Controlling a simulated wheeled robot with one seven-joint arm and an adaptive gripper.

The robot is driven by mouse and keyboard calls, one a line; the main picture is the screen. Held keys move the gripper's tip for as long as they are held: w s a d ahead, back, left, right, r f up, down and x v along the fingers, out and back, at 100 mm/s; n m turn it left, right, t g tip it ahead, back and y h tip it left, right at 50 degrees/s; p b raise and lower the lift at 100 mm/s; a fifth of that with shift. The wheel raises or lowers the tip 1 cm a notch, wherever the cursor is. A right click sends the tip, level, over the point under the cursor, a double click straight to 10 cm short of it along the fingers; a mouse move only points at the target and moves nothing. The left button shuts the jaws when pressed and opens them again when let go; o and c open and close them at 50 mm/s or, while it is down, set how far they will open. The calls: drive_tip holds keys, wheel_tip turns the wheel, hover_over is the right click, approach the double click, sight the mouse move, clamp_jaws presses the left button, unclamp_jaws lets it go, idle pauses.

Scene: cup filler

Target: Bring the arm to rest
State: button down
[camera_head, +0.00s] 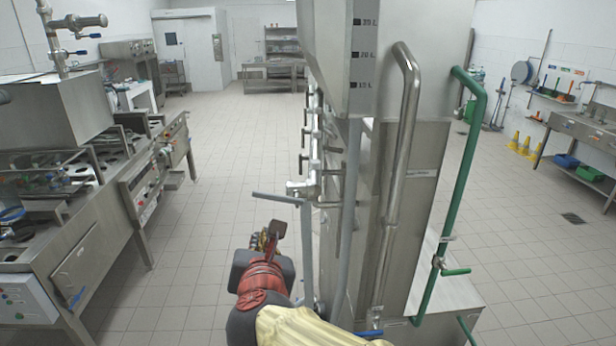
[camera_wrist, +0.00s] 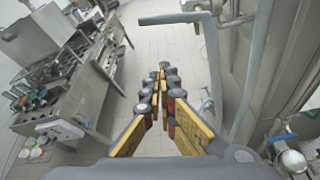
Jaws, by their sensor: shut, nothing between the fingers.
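My gripper (camera_wrist: 162,84) shows in the wrist view with its yellow and dark fingers together at the tips and nothing between them. In the head view my gripper (camera_head: 262,240) is small and partly hidden behind my own arm. It is in the air left of the steel filling machine (camera_head: 410,240), close to a grey pipe (camera_head: 308,250) with a bent lever end. In the wrist view this grey pipe (camera_wrist: 213,70) stands just right of the fingers. I cannot tell the exact gap. My arm reaches forward from the bottom of the head view.
A steel cooking counter (camera_head: 90,255) stands on the left. A green pipe (camera_head: 432,270) runs down the machine's right side. A sink bench (camera_head: 580,130) and yellow cones (camera_head: 522,143) are at the far right. The tiled floor (camera_head: 215,190) between counter and machine is clear.

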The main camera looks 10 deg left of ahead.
drive_tip(key=s+d+f+m+g+h+b, duration=0.1)
drive_tip(key=s+d+f+m, duration=0.5)
drive_tip(key=d+m, duration=0.6)
drive_tip(key=s+d+f+m+g+h+b, duration=0.2)
drive_tip(key=s+d+f+m+g+b, duration=0.2)
drive_tip(key=d+f+m, duration=0.5)
drive_tip(key=s+d+f+m+g+h+b, duration=0.1)
drive_tip(key=s+d+f+m+b, duration=0.4)
drive_tip(key=d+m, duration=1)
drive_tip(key=s+f+g, duration=0.1)
drive_tip(key=s+f, duration=0.1)
drive_tip(key=s, duration=0.2)
drive_tip(key=shift+f+g+h+b, duration=0.3)
drive_tip(key=shift+f+g+b, duration=0.05)
drive_tip(key=shift+g, duration=0.05)
